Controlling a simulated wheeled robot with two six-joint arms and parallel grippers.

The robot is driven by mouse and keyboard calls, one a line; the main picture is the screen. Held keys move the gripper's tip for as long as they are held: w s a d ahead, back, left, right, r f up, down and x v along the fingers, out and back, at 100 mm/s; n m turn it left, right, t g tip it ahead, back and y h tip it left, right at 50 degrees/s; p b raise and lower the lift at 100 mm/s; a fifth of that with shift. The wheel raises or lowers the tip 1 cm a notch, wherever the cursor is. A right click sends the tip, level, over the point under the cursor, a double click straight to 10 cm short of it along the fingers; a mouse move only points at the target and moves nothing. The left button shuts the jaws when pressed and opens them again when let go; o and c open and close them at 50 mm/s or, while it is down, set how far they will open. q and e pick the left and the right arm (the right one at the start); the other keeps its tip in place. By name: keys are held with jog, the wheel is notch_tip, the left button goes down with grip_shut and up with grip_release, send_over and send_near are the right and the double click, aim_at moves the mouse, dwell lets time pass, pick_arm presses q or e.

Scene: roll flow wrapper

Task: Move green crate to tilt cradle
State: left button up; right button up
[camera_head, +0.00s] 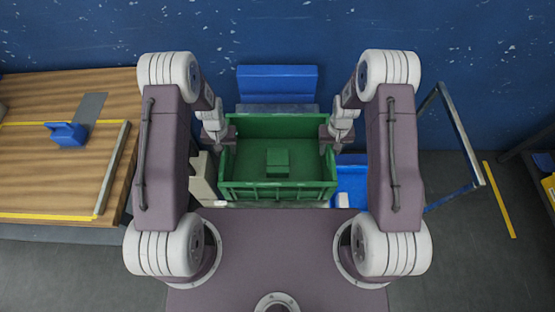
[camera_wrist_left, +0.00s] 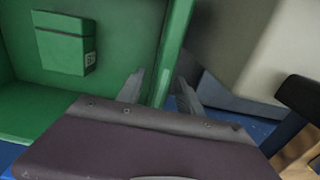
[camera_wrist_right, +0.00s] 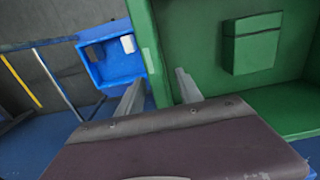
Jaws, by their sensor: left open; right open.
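The green crate (camera_head: 277,191) stands in front of me between my two arms, with a smaller green box (camera_head: 278,162) inside it. My left gripper (camera_head: 229,146) is at the crate's left wall. In the left wrist view its open fingers (camera_wrist_left: 158,92) stand on either side of that wall (camera_wrist_left: 172,50). My right gripper (camera_head: 327,146) is at the crate's right wall. In the right wrist view its open fingers (camera_wrist_right: 160,90) straddle the right wall (camera_wrist_right: 146,40). I cannot tell whether the fingers touch the walls. I cannot clearly identify the tilt cradle.
A wooden table (camera_head: 45,170) with a blue object (camera_head: 67,134) is at left. A blue panel (camera_head: 277,80) stands behind the crate. A pale grey block (camera_head: 204,175) is close to the crate's left. A blue bin (camera_head: 351,180) and a metal frame (camera_head: 462,140) are at right.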

pick_arm(q)
jog(key=shift+f, duration=1.2)
pick_arm(e)
jog(key=shift+f, duration=1.2)
pick_arm(q)
grip_shut()
pick_arm(e)
grip_shut()
pick_arm(q)
jog(key=shift+r, duration=0.1)
pick_arm(e)
jog(key=shift+r, duration=0.1)
